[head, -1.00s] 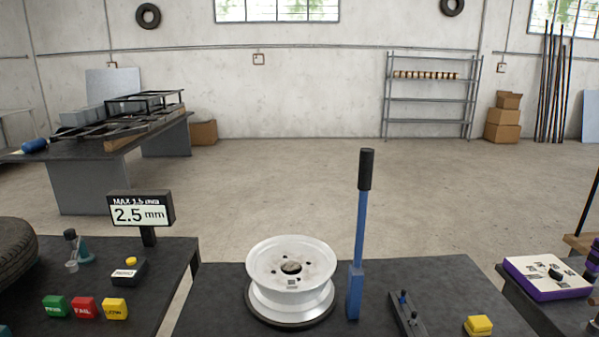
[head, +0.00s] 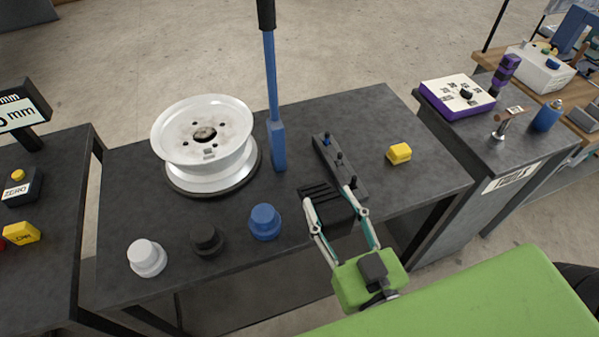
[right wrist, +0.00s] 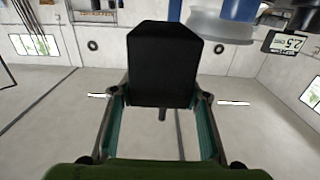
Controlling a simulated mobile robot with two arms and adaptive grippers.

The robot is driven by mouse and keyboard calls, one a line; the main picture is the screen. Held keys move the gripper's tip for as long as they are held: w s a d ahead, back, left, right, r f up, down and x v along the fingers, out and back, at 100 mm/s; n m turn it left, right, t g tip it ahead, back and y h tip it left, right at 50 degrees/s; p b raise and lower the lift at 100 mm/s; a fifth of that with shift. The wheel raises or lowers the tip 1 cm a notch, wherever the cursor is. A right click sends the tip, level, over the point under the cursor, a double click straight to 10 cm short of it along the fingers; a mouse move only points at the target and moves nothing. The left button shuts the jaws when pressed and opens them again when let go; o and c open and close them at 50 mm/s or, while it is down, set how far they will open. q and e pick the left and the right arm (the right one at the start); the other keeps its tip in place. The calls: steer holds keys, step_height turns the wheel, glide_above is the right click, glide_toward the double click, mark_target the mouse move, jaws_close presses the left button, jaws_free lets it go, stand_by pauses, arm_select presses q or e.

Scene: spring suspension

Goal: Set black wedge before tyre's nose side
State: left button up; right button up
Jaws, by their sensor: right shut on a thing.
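The black wedge (head: 338,212) has a ribbed top and hangs over the front part of the middle table in the head view. My right gripper (head: 329,197) is shut on it, with one finger on each side. In the right wrist view the wedge (right wrist: 162,65) stands up dark between the fingers of the gripper (right wrist: 160,95). A dark, ribbed round edge (head: 581,277) shows at the lower right of the head view; I cannot tell whether it is the tyre. My left gripper is not in view.
The middle table (head: 115,225) carries a white wheel rim (head: 203,130), a blue lever (head: 277,145), a dark bar with pegs (head: 338,165), a yellow block (head: 399,153), and white (head: 147,257), black (head: 207,240) and blue (head: 265,221) knobs. A tool table (head: 520,150) stands to the right.

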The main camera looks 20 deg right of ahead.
mark_target(313, 186)
steer(key=w, duration=0.1)
steer(key=w+f, duration=0.1)
steer(key=w, duration=0.1)
steer(key=w+f, duration=0.1)
steer(key=w, duration=0.1)
steer(key=w+f, duration=0.2)
steer(key=w, duration=0.1)
steer(key=shift+w+a+p, duration=0.1)
steer(key=shift+p, duration=0.25)
steer(key=shift+w+f, duration=0.15)
steer(key=shift+w, duration=0.15)
steer(key=shift+w+f, duration=0.65)
steer(key=shift+w, duration=0.25)
steer(key=shift+w+f, duration=0.4)
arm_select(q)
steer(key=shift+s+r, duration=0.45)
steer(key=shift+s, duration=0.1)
arm_select(e)
steer(key=shift+s, duration=0.1)
